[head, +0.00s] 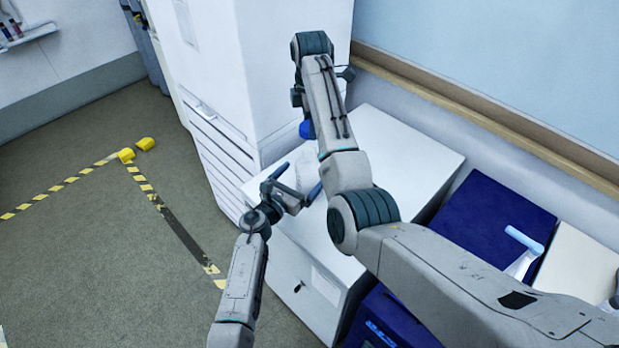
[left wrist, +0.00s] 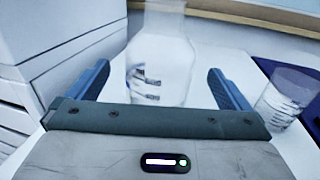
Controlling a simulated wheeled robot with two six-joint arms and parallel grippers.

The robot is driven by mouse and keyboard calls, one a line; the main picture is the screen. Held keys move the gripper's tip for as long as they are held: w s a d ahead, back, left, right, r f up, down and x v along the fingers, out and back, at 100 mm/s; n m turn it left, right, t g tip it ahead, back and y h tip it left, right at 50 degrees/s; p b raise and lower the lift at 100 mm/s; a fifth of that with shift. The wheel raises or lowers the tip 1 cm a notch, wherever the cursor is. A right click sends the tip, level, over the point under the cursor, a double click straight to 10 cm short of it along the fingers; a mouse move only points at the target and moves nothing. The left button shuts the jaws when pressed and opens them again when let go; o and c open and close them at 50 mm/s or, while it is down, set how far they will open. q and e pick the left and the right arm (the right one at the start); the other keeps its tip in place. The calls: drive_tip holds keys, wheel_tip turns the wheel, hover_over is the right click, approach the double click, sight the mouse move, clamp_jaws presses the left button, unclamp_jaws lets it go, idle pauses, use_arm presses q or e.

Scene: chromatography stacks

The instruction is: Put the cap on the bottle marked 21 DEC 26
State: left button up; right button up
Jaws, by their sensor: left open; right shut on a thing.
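A clear glass bottle (head: 305,163) stands on the white cabinet top and shows large in the left wrist view (left wrist: 160,50). Dark marks show low on it, but I cannot read a date. My left gripper (head: 297,180) is open, its blue fingers either side of the bottle with gaps, also in the left wrist view (left wrist: 158,72). A blue cap (head: 306,129) shows just above the bottle, beside my right forearm. My right gripper (head: 298,96) is mostly hidden behind that forearm and is shut on the cap. The cap looks apart from the bottle.
A clear graduated beaker (left wrist: 288,92) stands right of the bottle in the left wrist view. A tall white cabinet (head: 255,60) rises behind on the left. A dark blue box (head: 480,215) with a white and blue object (head: 524,255) lies right. The cabinet top (head: 405,150) is clear right of my forearm.

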sight(311, 150)
use_arm(q)
drive_tip(key=x, duration=0.3)
drive_tip(key=shift+w+d+f, duration=0.1)
drive_tip(key=shift+w+d, duration=0.1)
drive_tip(key=shift+w, duration=0.15)
use_arm(e)
drive_tip(key=shift+w+f, duration=0.1)
use_arm(q)
drive_tip(key=shift+w+d, duration=0.15)
drive_tip(key=shift+w, duration=0.1)
drive_tip(key=c, duration=1.4)
use_arm(e)
drive_tip(key=shift+f, duration=2.4)
